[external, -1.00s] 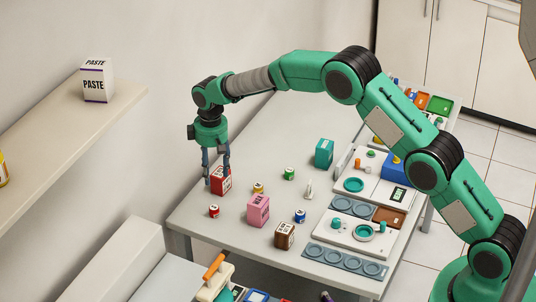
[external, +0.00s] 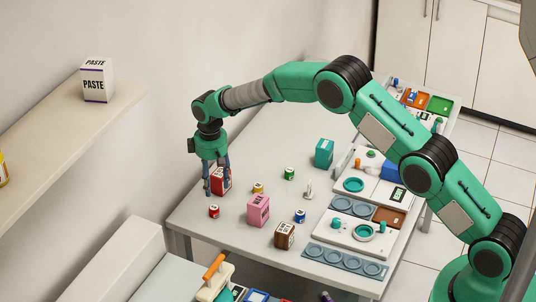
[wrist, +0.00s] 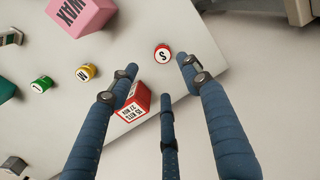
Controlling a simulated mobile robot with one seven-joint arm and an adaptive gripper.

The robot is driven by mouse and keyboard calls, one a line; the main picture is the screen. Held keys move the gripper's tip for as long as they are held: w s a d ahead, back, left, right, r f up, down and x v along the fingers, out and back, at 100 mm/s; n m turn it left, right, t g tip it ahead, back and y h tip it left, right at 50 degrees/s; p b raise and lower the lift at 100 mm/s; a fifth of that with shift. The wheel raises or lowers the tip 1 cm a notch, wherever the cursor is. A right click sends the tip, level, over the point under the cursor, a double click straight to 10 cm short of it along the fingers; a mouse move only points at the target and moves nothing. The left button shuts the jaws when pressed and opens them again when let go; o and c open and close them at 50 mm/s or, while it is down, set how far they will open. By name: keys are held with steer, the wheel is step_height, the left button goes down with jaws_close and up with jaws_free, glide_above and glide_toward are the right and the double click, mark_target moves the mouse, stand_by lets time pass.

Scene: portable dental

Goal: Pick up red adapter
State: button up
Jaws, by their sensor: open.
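The red adapter (external: 214,211) is a small red cylinder with a white marked top, standing upright near the table's left edge. It also shows in the wrist view (wrist: 163,54), just beyond the fingertips and near the table edge. My gripper (external: 217,190) is open with its fingers pointing down, near the red box (external: 222,180) and behind the adapter in the external view. In the wrist view my gripper (wrist: 159,70) has its fingers spread and empty. The red box (wrist: 134,104) shows there between the left and middle fingers; I cannot tell whether they touch it.
Yellow (external: 258,188), green (external: 289,174) and blue (external: 300,216) small cylinders stand to the right. A pink box (external: 258,210), a brown box (external: 284,235) and a teal box (external: 324,153) also stand on the table (external: 238,243). The front left corner is bare.

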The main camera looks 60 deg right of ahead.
mark_target(215, 207)
steer(key=shift+f, duration=2.8)
steer(key=shift+s+a+f, duration=0.1)
steer(key=shift+a+f, duration=0.1)
steer(key=shift+f, duration=0.7)
steer(key=shift+s+a+f, duration=0.1)
steer(key=shift+a+f, duration=0.05)
steer(key=shift+f, duration=1.5)
steer(key=shift+c, duration=0.5)
jaws_close()
